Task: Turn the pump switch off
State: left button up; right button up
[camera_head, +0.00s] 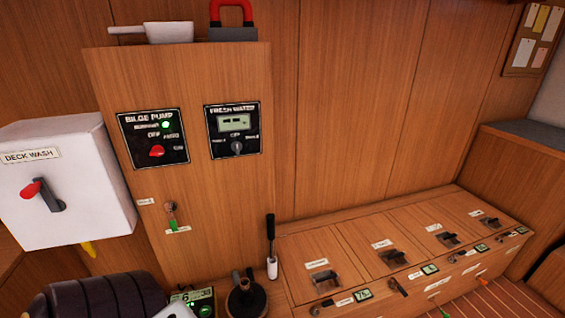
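The black panel labelled BILGE PUMP (153,137) is on the upright wooden cabinet front. It carries a red rotary switch (157,151) with position labels around it, one reading OFF. A green lamp (166,125) above the switch is lit. I cannot tell for certain which label the switch points to. To its right, the FRESH WATER panel (232,130) has a small display and a grey rotary knob (236,147). At the left, a white DECK WASH box (75,195) has a lever with a red grip (31,189).
A key with a green tag (172,213) hangs below the panels. A black-handled lever (270,238) stands beside the low wooden locker (330,246) with several latches. The space before the panels looks clear.

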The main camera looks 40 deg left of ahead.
aim_at(157, 150)
jog(key=u, duration=2.25)
